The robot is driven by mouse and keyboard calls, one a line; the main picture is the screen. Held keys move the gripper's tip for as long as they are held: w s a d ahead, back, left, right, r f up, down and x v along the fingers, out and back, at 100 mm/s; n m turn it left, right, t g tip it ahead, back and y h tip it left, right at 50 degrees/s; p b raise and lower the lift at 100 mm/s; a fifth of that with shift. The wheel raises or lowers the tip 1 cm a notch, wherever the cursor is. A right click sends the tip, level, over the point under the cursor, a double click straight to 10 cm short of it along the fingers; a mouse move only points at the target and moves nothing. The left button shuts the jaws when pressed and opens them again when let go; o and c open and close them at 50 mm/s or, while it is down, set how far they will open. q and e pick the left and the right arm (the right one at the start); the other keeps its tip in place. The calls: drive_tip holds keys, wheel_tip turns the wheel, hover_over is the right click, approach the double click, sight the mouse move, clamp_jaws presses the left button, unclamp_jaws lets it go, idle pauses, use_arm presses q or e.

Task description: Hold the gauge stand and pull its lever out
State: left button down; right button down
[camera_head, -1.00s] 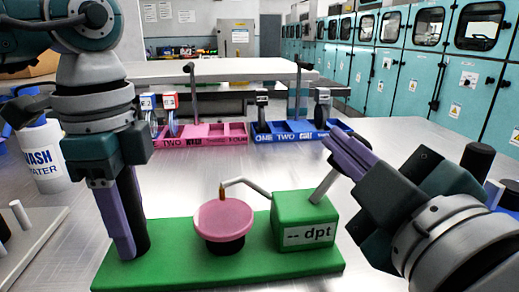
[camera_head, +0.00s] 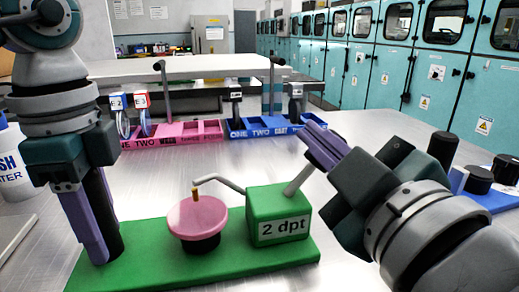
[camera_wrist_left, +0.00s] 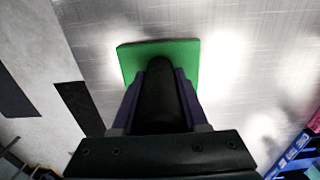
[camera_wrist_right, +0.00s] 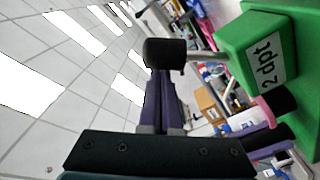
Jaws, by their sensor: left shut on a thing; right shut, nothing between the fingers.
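The gauge stand has a green base (camera_head: 150,272), a green box (camera_head: 280,214) reading "2 dpt" and a pink disc (camera_head: 197,214) on a black holder, with a bent grey arm above it. My left gripper (camera_head: 100,250) is shut on the stand's black post (camera_wrist_left: 160,95) at the base's left end. A grey lever (camera_head: 300,178) slants up from the box. Its black knob (camera_wrist_right: 165,53) shows in the right wrist view at the tips of my right gripper (camera_head: 312,138), which is shut with nothing between its fingers. The knob is hidden in the head view.
A pink tray (camera_head: 183,142) and a blue tray (camera_head: 250,131) with labelled compartments stand behind. A white wash bottle (camera_head: 14,165) is at the left. Black cylinders on a blue base (camera_head: 487,199) are at the right. The table between is clear.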

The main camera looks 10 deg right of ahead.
drive_tip(key=a, duration=0.1)
drive_tip(key=r, duration=0.1)
drive_tip(key=a+r, duration=0.1)
drive_tip(key=shift+w+a+r, duration=0.1)
drive_tip(key=shift+w+a, duration=0.15)
drive_tip(key=shift+a, duration=0.1)
drive_tip(key=s, duration=0.9)
drive_tip(key=shift+s+d+f, duration=0.25)
drive_tip(key=shift+s+d, duration=0.05)
drive_tip(key=shift+d, duration=0.05)
use_arm(q)
drive_tip(key=shift+c, duration=1.7)
unclamp_jaws()
drive_tip(key=shift+r, duration=0.1)
wheel_tip(320, 180, up, 7)
drive_tip(key=p, duration=0.6)
drive_tip(key=shift+r+p, duration=0.2)
drive_tip(key=shift+p, duration=0.2)
use_arm(e)
wheel_tip(320, 180, up, 7)
use_arm(q)
wheel_tip(320, 180, up, 9)
drive_tip(key=p, duration=0.8)
use_arm(e)
wheel_tip(320, 180, up, 8)
